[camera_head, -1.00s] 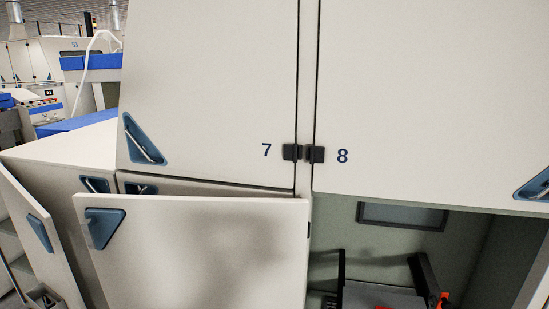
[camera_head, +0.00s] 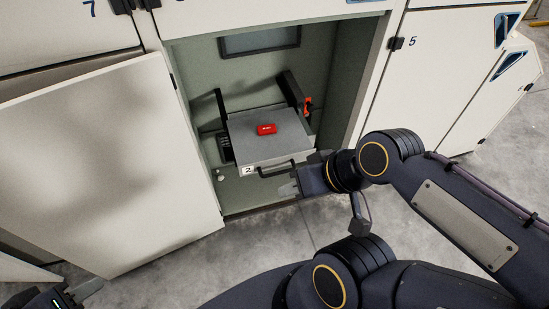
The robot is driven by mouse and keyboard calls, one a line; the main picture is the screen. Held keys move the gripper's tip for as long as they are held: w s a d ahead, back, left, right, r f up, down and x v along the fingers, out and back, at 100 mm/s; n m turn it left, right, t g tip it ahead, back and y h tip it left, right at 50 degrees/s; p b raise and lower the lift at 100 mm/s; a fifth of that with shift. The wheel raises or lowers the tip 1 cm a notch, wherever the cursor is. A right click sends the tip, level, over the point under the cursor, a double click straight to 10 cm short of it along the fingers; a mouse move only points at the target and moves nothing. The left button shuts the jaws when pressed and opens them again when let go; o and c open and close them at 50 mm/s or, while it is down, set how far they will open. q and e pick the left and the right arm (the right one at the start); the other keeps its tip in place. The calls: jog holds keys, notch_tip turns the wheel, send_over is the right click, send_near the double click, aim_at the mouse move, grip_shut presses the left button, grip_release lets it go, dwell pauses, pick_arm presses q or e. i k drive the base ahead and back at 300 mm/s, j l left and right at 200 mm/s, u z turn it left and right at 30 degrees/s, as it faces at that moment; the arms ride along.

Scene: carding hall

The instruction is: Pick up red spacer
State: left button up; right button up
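The red spacer (camera_head: 266,129) is a small red block with a pale mark. It lies on top of a grey box-like platform (camera_head: 262,150) with a black handle and a "2" label, inside the open cabinet. My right gripper (camera_head: 302,173) is at the cabinet's lower right front edge, below and right of the platform, apart from the spacer. Its grey fingers look spread, with nothing seen between them. My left gripper (camera_head: 88,288) is at the bottom left corner, partly cut off by the frame edge, far from the spacer; its opening is not clear.
The open cabinet door (camera_head: 110,170) hangs to the left of the opening. Black arms (camera_head: 295,93) stand beside the platform, with an orange-red part (camera_head: 308,104) on the right one. The cabinet's right wall (camera_head: 366,70) bounds the opening. Grey floor (camera_head: 240,250) is clear in front.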

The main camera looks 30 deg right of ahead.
aim_at(263, 129)
jog(key=i+l+u, duration=0.15)
jog(key=l, duration=0.15)
jog(key=i+l+u, duration=0.15)
jog(key=l, duration=0.2)
jog(key=l+u, duration=0.15)
jog(key=l, duration=0.2)
jog(key=i+l+u, duration=0.15)
jog(key=l, duration=0.2)
